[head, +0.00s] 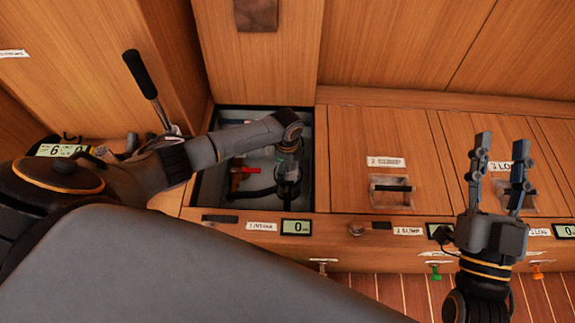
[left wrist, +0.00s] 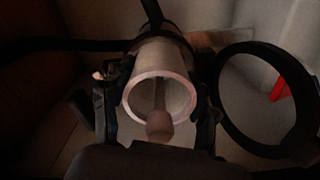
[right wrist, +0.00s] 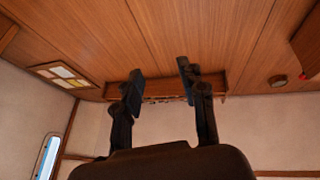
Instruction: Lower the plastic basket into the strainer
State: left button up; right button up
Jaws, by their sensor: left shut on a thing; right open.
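My left gripper (head: 288,178) reaches down into the open floor compartment (head: 209,190). In the left wrist view its fingers stand on either side of a pale, open-topped cylinder (left wrist: 182,88), which looks like the plastic basket, and are closed on it. A pinkish, round-ended stem (left wrist: 159,125) stands in the middle of its mouth. A large black ring (left wrist: 222,110) lies to the right of the cylinder. I cannot tell which part is the strainer; the gripper hides what is below. My right gripper (head: 502,188) is open and empty above the closed hatches at the right.
A red valve handle (head: 243,169) and a dark hose (head: 252,194) sit inside the compartment, left of my left gripper. A black-handled lever (head: 140,74) stands at the left. Closed hatches, one with a handle (head: 391,188), lie to the right.

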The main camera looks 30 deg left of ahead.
jog(key=shift+s+r, duration=0.15)
jog(key=shift+r, duration=0.1)
jog(key=shift+f, duration=0.1)
jog(key=shift+w+d+f+g+h+p, duration=0.1)
jog(key=shift+w+f+g+h+p, duration=0.15)
jog(key=shift+f+g, duration=0.35)
jog(key=shift+w+f+g+h+p, duration=0.15)
jog(key=shift+w+f+g, duration=0.15)
jog(key=shift+f, duration=0.6)
jog(key=shift+w+d+f+g+h+p, duration=0.15)
jog(key=shift+w+f+g+h, duration=0.2)
jog(key=shift+f, duration=0.4)
jog(key=shift+a+f+g, duration=0.1)
jog(key=shift+f+g, duration=0.15)
jog(key=shift+f+g, duration=0.4)
jog(key=shift+f, duration=0.3)
jog(key=shift+f+p, duration=0.2)
jog(key=shift+p, duration=0.1)
jog(key=shift+d+f+g+h, duration=0.25)
jog(key=shift+f+g, duration=0.25)
jog(key=shift+f, duration=0.15)
